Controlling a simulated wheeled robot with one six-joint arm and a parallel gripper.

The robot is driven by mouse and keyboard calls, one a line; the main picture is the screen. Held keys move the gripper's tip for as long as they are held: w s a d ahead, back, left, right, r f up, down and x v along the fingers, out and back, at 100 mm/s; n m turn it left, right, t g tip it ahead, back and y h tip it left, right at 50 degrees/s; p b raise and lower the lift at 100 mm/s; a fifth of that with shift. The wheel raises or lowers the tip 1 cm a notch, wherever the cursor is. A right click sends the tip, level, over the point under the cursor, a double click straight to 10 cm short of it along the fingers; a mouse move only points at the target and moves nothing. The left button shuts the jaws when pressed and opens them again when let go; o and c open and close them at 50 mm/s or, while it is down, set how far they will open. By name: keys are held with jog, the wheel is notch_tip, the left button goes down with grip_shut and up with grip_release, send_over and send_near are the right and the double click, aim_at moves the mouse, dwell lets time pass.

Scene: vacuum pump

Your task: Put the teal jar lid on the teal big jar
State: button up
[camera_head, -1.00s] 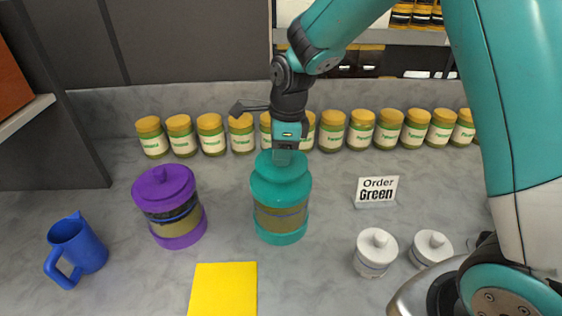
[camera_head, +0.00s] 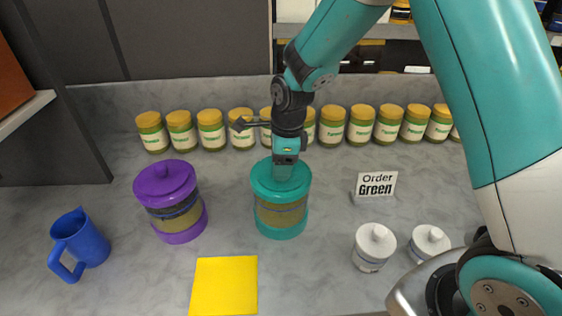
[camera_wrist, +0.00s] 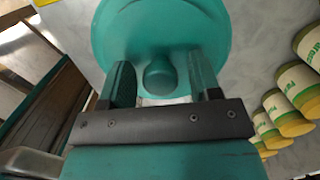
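The teal big jar (camera_head: 281,216) stands upright in the middle of the counter, with a clear band showing tan contents. The teal jar lid (camera_head: 262,182) sits level on its top with no visible gap. In the wrist view the round lid (camera_wrist: 120,30) hides the jar below it, and its knob shows between the fingers. My gripper (camera_head: 283,170) is directly above the lid. In the wrist view my gripper (camera_wrist: 163,65) is open, its fingers on either side of the knob with a gap on each side.
A purple lidded jar (camera_head: 172,205) and blue mug (camera_head: 80,245) stand to the left. A yellow square (camera_head: 224,286) lies in front. An order sign (camera_head: 377,185) and two white jars (camera_head: 374,246) are to the right. Several yellow-capped jars (camera_head: 211,130) line the back.

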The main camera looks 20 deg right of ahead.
notch_tip(320, 180, up, 11)
jog(key=d+b, duration=0.1)
jog(key=b, duration=0.1)
jog(key=s+a+r+n+y, duration=0.1)
jog(key=s+a+r+n, duration=0.1)
jog(key=s+n, duration=1)
jog(key=s+a+r+n+y, duration=0.1)
jog(key=s+a+r+n, duration=0.1)
jog(key=s+n, duration=1)
jog(key=a+n, duration=0.1)
jog(key=n, duration=0.3)
jog(key=shift+s+a+r+n+y, duration=0.15)
jog(key=shift+s+a+n+y, duration=0.15)
jog(key=shift+s+n+y, duration=0.1)
notch_tip(320, 180, down, 3)
jog(key=b, duration=0.3)
